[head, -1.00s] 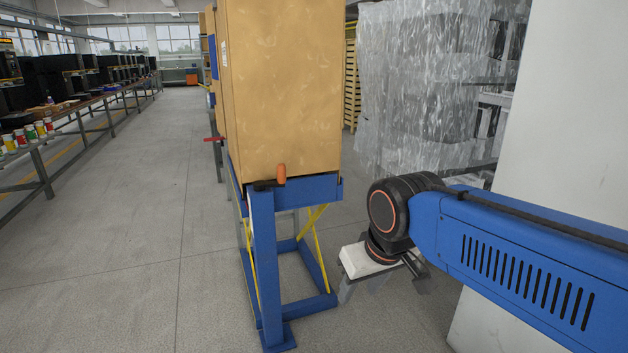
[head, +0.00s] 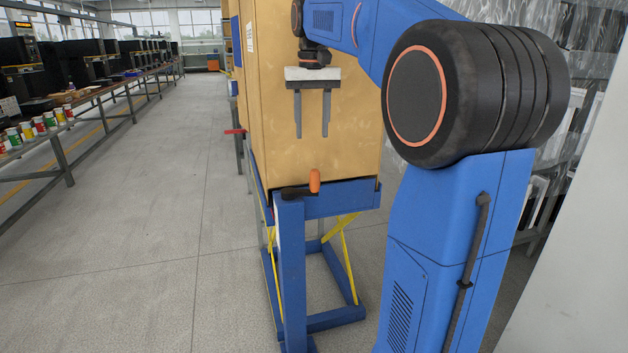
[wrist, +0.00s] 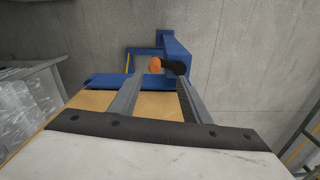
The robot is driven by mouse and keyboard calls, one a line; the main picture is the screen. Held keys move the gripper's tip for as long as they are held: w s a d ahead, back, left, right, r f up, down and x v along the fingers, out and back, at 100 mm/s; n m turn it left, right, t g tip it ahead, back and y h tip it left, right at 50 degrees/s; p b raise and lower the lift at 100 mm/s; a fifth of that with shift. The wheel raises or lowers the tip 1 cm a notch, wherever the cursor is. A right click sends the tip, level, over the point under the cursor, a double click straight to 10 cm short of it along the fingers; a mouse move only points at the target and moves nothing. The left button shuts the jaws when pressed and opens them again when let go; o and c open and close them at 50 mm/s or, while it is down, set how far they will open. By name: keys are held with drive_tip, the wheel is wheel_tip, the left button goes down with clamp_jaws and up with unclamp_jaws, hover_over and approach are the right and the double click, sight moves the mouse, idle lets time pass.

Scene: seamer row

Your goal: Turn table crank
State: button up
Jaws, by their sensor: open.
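The table crank has a black arm (head: 293,192) on top of the blue post and an upright orange handle (head: 315,181) at its right end. The handle also shows in the wrist view (wrist: 155,65), with the black arm (wrist: 175,67) to its right. The blue lift table (head: 340,197) carries a tall cardboard box (head: 350,130). My gripper (head: 312,135) points down in front of the box, above the handle and apart from it. Its two fingers are spread and empty. In the wrist view the handle lies beyond and between the fingertips (wrist: 158,78).
A long bench (head: 95,95) with cups and dark machines runs along the left. A red handle (head: 234,131) sticks out left behind the box. Wrapped goods (head: 585,60) and a pale wall (head: 570,250) stand at the right. The floor (head: 150,250) left of the table is clear.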

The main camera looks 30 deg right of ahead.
sight(314, 170)
drive_tip(key=f, duration=0.5)
drive_tip(key=w+d+f, duration=0.1)
drive_tip(key=f, duration=0.5)
drive_tip(key=w+d+f, duration=0.1)
drive_tip(key=f, duration=0.4)
drive_tip(key=shift+f, duration=0.3)
clamp_jaws()
